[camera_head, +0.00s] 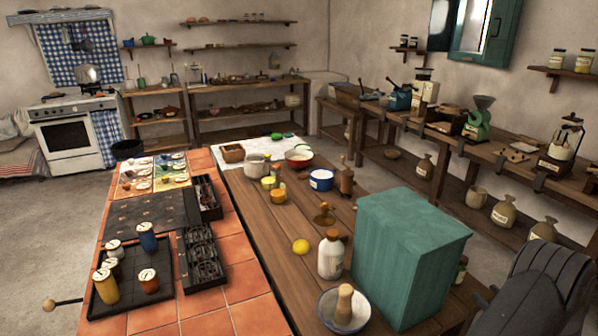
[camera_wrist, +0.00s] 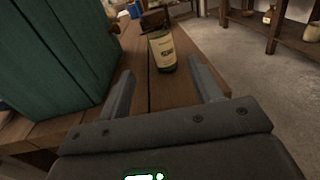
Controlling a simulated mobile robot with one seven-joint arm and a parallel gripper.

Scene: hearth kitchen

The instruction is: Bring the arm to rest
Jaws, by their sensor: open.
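My gripper (camera_wrist: 160,68) is open in the wrist view, its two dark fingers spread apart with nothing between them that I can see held. A dark bottle with a cream label (camera_wrist: 162,50) stands upright on the wooden table, beyond the fingertips and in line with the gap. My dark grey arm shows at the lower right of the head view, beside the table; the fingers are not visible there.
A large teal box (camera_head: 410,255) stands at the table's right edge, close to my arm; it also fills the left of the wrist view (camera_wrist: 60,60). A white bottle (camera_head: 331,258), a bowl with a pestle (camera_head: 328,318) and a lemon (camera_head: 301,246) stand left of it.

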